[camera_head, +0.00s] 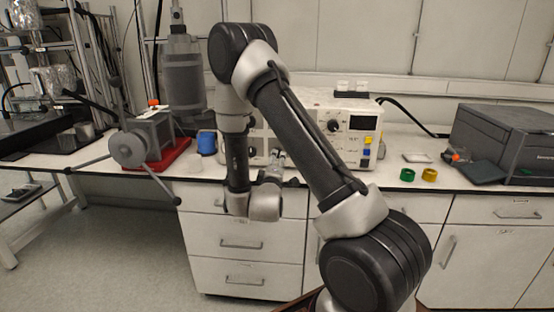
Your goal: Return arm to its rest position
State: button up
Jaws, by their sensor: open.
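My arm rises from the lower right to a bent elbow at the upper middle, then hangs down to the wrist in front of the bench. My gripper (291,181) is at the end of the wrist, small and partly hidden by my own arm links. It points toward the bench edge and is open. I see nothing held in it, though its fingers are hard to make out.
A white bench (400,190) with drawers runs across the view. On it are a beige control box (358,128), a grey reactor with a handwheel (128,150), a blue container (207,142), green (407,174) and yellow (429,174) rings, and a dark grey machine (505,135).

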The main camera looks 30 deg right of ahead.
jog(key=shift+v, duration=1)
